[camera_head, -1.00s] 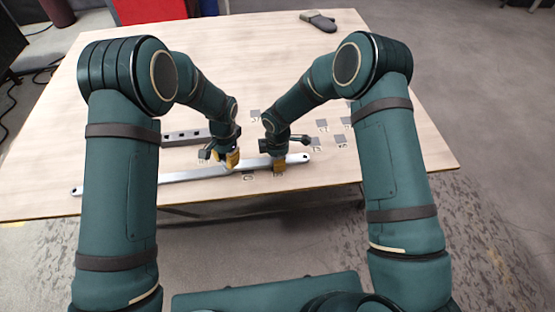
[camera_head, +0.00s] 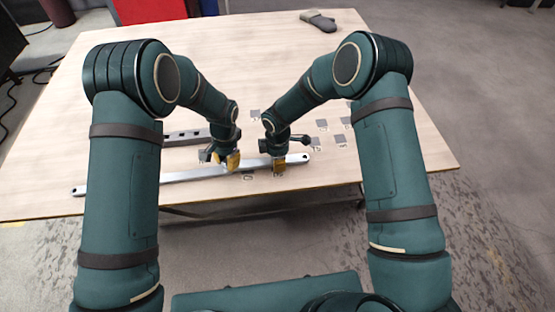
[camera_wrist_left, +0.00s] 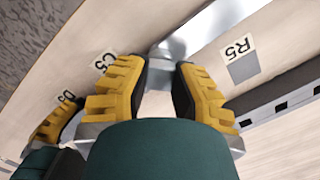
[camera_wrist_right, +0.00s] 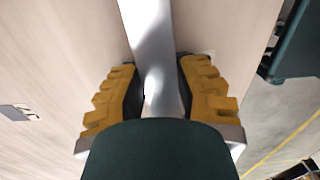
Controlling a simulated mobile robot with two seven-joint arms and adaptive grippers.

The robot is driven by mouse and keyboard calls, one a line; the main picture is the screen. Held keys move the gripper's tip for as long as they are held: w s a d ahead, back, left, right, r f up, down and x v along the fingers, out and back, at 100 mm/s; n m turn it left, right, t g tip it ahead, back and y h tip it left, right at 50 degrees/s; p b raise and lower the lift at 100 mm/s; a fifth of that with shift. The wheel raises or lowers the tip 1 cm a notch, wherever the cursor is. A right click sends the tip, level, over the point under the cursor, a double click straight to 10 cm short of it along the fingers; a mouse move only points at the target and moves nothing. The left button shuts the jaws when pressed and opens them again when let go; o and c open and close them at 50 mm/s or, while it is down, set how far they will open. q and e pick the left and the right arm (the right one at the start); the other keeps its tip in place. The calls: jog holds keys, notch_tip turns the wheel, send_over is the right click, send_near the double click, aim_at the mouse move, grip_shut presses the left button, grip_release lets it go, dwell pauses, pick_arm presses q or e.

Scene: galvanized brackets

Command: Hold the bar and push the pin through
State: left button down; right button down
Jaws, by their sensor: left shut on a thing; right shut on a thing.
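A long pale metal bar (camera_head: 140,183) lies lengthwise near the table's front edge, with a hole at each visible end. My left gripper (camera_head: 231,164), yellow-fingered, is shut on the bar near its middle; the bar also runs up between its fingers in the left wrist view (camera_wrist_left: 190,30). My right gripper (camera_head: 279,166) is shut on the bar near its right end, and the bar shows between those fingers in the right wrist view (camera_wrist_right: 150,45). I cannot make out a separate pin; the gripped parts are partly hidden by the fingers.
A grey rail with dark holes (camera_head: 187,136) lies behind the bar, partly hidden by my left arm. Several small grey squares with labels (camera_head: 322,125) are spread at the right. A dark object (camera_head: 318,20) lies at the far edge. The table's middle is mostly clear.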

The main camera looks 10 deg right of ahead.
jog(key=shift+s+f, duration=0.15)
pick_arm(q)
jog(key=c, duration=0.8)
grip_release()
jog(key=shift+c, duration=0.2)
jog(key=shift+r, duration=3)
pick_arm(e)
jog(key=c, duration=0.7)
grip_release()
jog(key=shift+o, duration=0.2)
jog(key=shift+r, duration=0.2)
